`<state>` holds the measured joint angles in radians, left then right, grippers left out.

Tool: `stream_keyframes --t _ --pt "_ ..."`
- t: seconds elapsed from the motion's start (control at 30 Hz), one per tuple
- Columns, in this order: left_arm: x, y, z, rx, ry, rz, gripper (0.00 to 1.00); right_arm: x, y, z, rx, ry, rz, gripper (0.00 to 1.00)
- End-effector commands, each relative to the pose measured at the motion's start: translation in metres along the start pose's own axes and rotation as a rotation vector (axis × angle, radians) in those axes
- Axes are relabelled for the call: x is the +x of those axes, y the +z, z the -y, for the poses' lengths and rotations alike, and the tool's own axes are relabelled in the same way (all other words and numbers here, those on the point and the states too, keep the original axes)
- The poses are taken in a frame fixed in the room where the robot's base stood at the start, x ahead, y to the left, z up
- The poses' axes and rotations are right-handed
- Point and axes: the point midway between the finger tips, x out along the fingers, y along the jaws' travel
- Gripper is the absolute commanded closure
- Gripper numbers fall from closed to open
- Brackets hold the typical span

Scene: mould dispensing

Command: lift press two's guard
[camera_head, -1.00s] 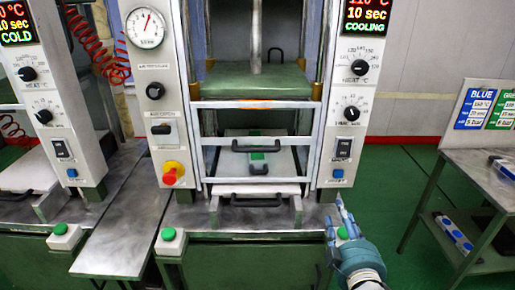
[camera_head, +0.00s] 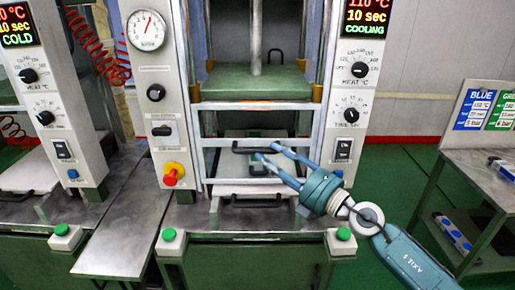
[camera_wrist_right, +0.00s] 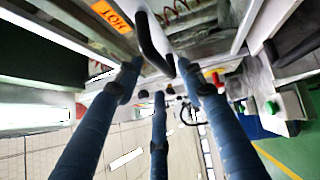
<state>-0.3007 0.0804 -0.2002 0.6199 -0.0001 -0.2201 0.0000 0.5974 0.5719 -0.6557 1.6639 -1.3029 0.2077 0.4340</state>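Press two stands in the middle of the head view, its display (camera_head: 367,17) reading 110 °C, 10 sec, COOLING. Its guard (camera_head: 250,105) is a pale frame across the opening, down in front of the lower plate, with a black bar handle (camera_head: 242,151). My right gripper (camera_head: 264,152) reaches in from the lower right, fingertips at the right part of this handle. In the wrist view the three blue fingers (camera_wrist_right: 158,75) are spread, with a black handle (camera_wrist_right: 150,38) at the upper two tips. I cannot tell whether they touch it. My left gripper is out of view.
An orange HOT label (camera_wrist_right: 112,15) is near the handle. Below the guard is another black handle (camera_head: 256,203). Green buttons (camera_head: 168,234) and (camera_head: 343,233) flank the press front. A red knob (camera_head: 170,178) is at left. A side table (camera_head: 455,165) stands right.

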Motion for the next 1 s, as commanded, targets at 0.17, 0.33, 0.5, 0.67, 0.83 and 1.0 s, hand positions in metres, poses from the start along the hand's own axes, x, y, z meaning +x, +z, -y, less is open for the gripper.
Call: stream_keyframes --t 0.17,0.33,0.5,0.67,0.83,1.0 --pt "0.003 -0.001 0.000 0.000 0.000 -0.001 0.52 0.033 0.000 -0.001 0.000 0.003 0.000 0.61" --pt "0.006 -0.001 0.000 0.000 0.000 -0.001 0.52 0.049 0.000 0.001 0.001 0.001 0.000 0.61" --pt "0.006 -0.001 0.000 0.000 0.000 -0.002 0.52 0.054 0.000 0.000 0.001 0.001 0.001 0.61" --pt "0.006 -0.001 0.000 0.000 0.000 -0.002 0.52 0.054 0.000 0.000 0.002 0.001 0.001 0.61" --pt "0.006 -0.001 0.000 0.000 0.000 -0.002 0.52 0.054 0.000 0.000 0.002 0.001 0.001 0.89" --pt "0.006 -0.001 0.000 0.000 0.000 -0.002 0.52 0.054 0.000 0.000 0.001 0.001 0.001 1.00"
